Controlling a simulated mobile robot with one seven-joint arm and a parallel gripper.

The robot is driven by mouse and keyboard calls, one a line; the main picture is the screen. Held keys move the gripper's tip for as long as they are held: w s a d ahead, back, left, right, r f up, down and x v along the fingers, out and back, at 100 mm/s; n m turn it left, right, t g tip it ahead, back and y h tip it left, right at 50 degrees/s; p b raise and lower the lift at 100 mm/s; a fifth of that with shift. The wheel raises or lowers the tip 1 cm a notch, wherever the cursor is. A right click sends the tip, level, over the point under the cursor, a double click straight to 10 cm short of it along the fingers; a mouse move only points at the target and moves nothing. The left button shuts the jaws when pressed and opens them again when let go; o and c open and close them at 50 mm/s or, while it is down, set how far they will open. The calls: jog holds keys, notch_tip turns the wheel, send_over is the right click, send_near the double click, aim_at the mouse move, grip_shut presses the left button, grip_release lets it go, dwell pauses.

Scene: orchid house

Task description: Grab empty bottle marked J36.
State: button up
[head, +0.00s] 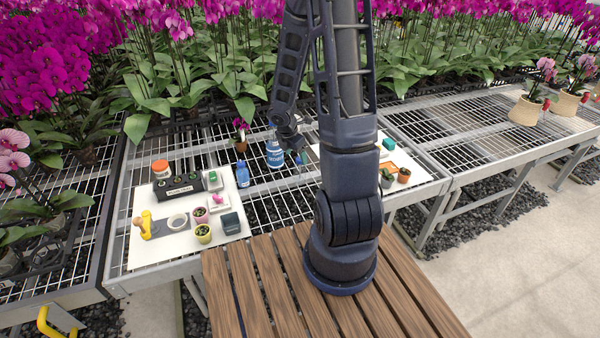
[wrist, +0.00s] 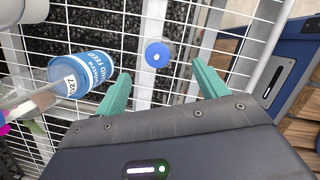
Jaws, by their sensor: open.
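A blue bottle with a white-lettered feed label (wrist: 82,75) is at the left of the wrist view, outside my jaws. Its small white tag is too unclear to read surely. In the head view a blue bottle (head: 274,154) stands on the mesh bench, and another blue bottle (head: 242,174) stands at the white board's right edge. A round blue cap-like top with a pale centre (wrist: 157,54) lies beyond the gap between my fingertips. My gripper (wrist: 160,78) is open and empty, with teal fingers wide apart. I cannot make out a J36 mark.
The left white board (head: 150,258) carries several small pots, a black rack (head: 178,187) and an orange-lidded jar (head: 161,168). A right board (head: 418,176) holds small pots. A potted orchid (head: 240,142) stands behind the bottles. Open mesh (head: 265,205) lies between the boards.

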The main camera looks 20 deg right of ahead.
aim_at(300, 167)
jog(key=shift+x, duration=4.4)
jog(key=c, duration=1.1)
jog(key=shift+o, duration=0.2)
jog(key=shift+w+r, duration=0.1)
